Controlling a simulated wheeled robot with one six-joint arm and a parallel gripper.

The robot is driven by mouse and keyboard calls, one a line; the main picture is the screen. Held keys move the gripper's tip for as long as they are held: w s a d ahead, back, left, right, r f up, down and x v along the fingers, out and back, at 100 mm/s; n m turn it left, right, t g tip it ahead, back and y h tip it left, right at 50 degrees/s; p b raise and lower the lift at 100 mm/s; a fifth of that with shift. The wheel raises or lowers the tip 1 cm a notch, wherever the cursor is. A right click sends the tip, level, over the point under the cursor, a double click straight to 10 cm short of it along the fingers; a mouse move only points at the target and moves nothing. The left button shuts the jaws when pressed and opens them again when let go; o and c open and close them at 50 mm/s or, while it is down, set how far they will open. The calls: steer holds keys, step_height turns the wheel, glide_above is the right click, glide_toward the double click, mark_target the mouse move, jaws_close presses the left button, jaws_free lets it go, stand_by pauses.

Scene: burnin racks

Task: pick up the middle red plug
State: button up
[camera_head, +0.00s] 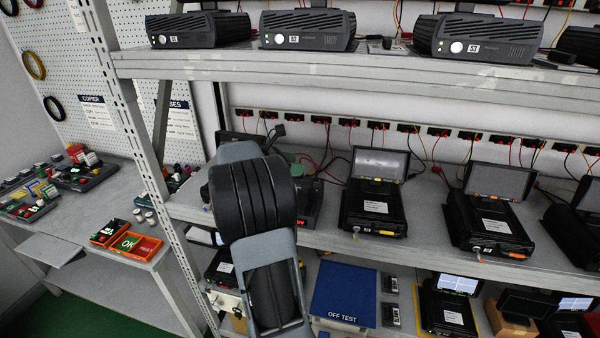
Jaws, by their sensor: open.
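Several small red plugs sit in black sockets along the white rail on the back wall, behind the middle shelf. One red plug (318,119) shows just right of my arm, and another (438,132) shows further right. They are too small and too alike to tell which is the middle one. My grey and black arm rises from the bottom, left of centre, and covers part of the shelf and a device behind it. My gripper cannot be made out; the arm's own links hide the far end. No plug is seen held.
Black devices with raised screens (381,163) stand on the middle shelf (340,228). Red, black and yellow wires hang behind them. Black boxes (308,30) line the upper shelf (350,66). A metal post (128,120) stands left. A blue OFF TEST bin (345,290) sits below.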

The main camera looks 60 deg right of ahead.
steer(key=shift+p+x, duration=0.75)
steer(key=shift+x, duration=1.65)
steer(key=shift+a+f, duration=0.1)
steer(key=shift+f, duration=0.05)
steer(key=c, duration=0.9)
steer(key=shift+r, duration=0.5)
step_height(320, 180, up, 2)
steer(key=shift+r, duration=0.15)
steer(key=s+a+r+b, duration=0.4)
steer(key=a+r, duration=0.5)
steer(key=a, duration=0.4)
steer(key=shift+a+r, duration=0.25)
steer(key=shift+r, duration=0.1)
